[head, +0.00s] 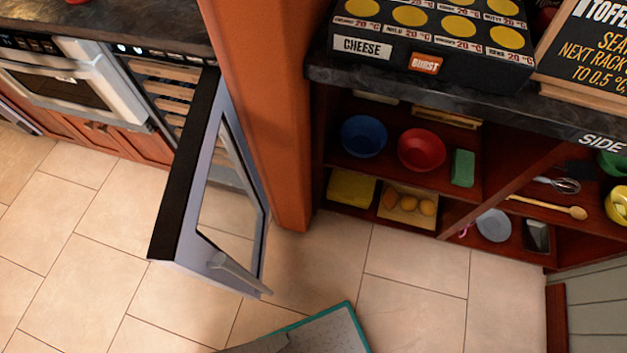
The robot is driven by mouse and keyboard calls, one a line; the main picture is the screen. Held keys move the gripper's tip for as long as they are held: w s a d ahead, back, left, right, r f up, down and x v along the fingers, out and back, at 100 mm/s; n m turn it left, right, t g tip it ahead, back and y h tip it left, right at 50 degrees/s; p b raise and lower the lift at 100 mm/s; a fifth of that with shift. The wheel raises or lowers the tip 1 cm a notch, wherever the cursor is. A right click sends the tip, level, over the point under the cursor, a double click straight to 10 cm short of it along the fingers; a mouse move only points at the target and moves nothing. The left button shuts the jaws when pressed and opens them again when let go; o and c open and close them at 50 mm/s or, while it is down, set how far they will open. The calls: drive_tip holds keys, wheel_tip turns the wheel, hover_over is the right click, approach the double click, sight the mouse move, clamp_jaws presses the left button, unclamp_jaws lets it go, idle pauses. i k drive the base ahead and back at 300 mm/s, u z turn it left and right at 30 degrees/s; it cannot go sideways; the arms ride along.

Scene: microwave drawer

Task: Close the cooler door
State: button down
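The cooler door (185,180) stands wide open, swung out from the cooler (165,85) toward the camera. It has a dark edge, a pale metal frame and a glass pane. A bar handle (238,274) is on its near lower side. The cooler's front is partly hidden behind the door; wooden racks show inside it, under a small lit control strip. My gripper is not in view, and nothing is seen touching the door.
An orange-brown post (268,110) stands right beside the door. An oven (65,85) is left of the cooler. Open shelves (470,140) with bowls and utensils are at right. The tiled floor (80,270) left of the door is clear.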

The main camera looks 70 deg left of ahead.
sight(175, 244)
drive_tip(key=i, duration=1.1)
drive_tip(key=u, duration=4.4)
drive_tip(key=k, duration=0.35)
drive_tip(key=z, duration=0.8)
